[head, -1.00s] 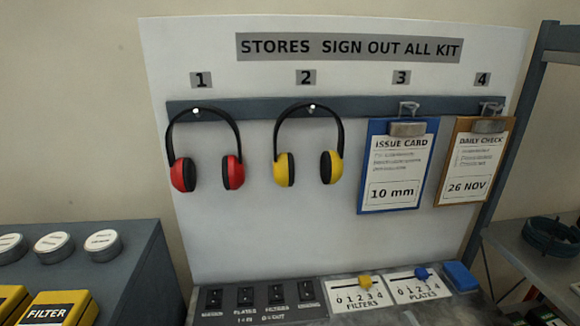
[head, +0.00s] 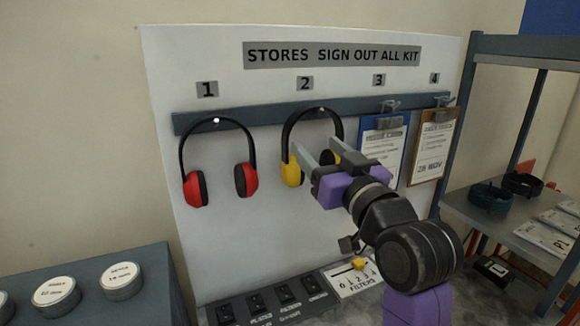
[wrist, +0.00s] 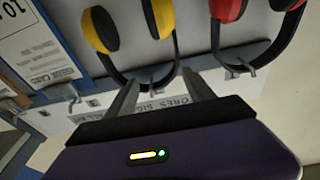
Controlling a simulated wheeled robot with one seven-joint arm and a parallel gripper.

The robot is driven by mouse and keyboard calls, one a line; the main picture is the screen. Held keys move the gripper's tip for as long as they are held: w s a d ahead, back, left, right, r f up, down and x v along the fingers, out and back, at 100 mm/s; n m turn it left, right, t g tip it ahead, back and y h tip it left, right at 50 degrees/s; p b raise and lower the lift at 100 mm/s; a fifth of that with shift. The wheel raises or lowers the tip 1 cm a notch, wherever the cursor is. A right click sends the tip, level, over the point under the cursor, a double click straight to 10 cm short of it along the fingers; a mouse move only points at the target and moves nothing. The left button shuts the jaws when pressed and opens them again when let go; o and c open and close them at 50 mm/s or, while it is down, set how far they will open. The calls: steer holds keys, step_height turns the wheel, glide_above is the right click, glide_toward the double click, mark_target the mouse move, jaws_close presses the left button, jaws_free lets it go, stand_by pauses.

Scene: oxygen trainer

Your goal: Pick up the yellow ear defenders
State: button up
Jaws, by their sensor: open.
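The yellow ear defenders (head: 292,172) hang by their black headband from the rail under number 2. Their right cup is partly hidden behind my gripper in the head view. They also show in the wrist view (wrist: 158,17), upside down, with the headband (wrist: 146,84) near my fingertips. My gripper (head: 318,150) is open and empty, in front of the ear defenders with its fingers pointing toward the board. In the wrist view my gripper (wrist: 157,88) has its two fingers spread on either side of the lower part of the headband; I cannot tell if they touch it.
Red ear defenders (head: 218,180) hang to the left under number 1, close by. A blue clipboard (head: 367,135) and a brown clipboard (head: 436,145) hang to the right. A switch panel (head: 265,305) lies below. A shelf unit (head: 500,215) stands at right.

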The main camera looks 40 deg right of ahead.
mark_target(292, 156)
steer(key=shift+n+g+y, duration=0.3)
steer(key=shift+g+y, duration=0.3)
steer(key=shift+g, duration=0.1)
steer(key=shift+w+d+f+p, duration=0.1)
steer(key=shift+w+f+p, duration=0.45)
steer(key=shift+w, duration=0.85)
steer(key=shift+w+f+p, duration=0.3)
steer(key=shift+w+f, duration=0.45)
steer(key=shift+w, duration=0.7)
steer(key=shift+w+d+f+p, duration=0.1)
steer(key=shift+w+f+p, duration=0.45)
steer(key=shift+w, duration=0.85)
steer(key=shift+f, duration=0.1)
steer(key=shift+c, duration=0.4)
jaws_close()
